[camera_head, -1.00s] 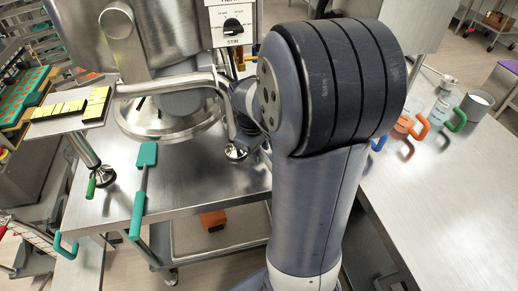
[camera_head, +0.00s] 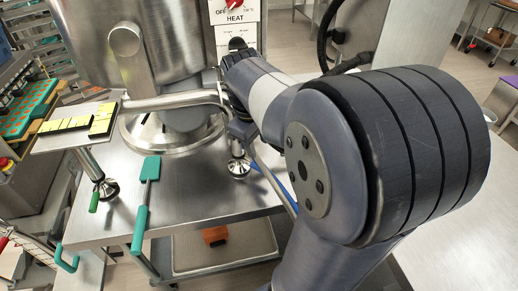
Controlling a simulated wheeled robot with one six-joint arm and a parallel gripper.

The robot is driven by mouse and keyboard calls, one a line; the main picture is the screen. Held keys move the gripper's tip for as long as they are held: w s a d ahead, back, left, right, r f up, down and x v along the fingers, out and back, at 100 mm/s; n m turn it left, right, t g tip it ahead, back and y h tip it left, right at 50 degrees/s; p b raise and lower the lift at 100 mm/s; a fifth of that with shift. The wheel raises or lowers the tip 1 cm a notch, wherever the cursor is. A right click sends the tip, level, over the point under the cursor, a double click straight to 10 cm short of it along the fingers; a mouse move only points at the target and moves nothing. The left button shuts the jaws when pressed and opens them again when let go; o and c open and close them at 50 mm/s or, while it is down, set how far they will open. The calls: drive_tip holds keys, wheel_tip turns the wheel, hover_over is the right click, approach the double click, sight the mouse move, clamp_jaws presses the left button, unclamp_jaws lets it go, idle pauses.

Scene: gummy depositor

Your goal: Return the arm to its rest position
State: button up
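My arm fills the right half of the head view, with its large dark-banded joint near the camera. A forearm link reaches left and back toward the kettle's control panel. The end of my arm is mostly hidden behind my own links. I cannot make out the gripper's fingertips, so whether it is open or shut does not show.
A steel kettle (camera_head: 175,50) stands on the steel table (camera_head: 195,190), with a heat control panel (camera_head: 235,15) beside it. A teal-handled tool (camera_head: 145,200) lies at the table's front edge. A second steel counter (camera_head: 450,235) is at right.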

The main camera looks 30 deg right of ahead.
sight(261, 172)
idle(0.3)
drive_tip(key=f, duration=0.3)
drive_tip(key=d+f, duration=0.1)
drive_tip(key=f, duration=0.6)
drive_tip(key=shift+w+d, duration=0.35)
drive_tip(key=shift+d, duration=0.05)
drive_tip(key=shift+f+b, duration=0.35)
drive_tip(key=shift+a+r+m, duration=0.1)
drive_tip(key=shift+a+m, duration=0.25)
drive_tip(key=shift+m, duration=0.25)
drive_tip(key=shift+s, duration=0.1)
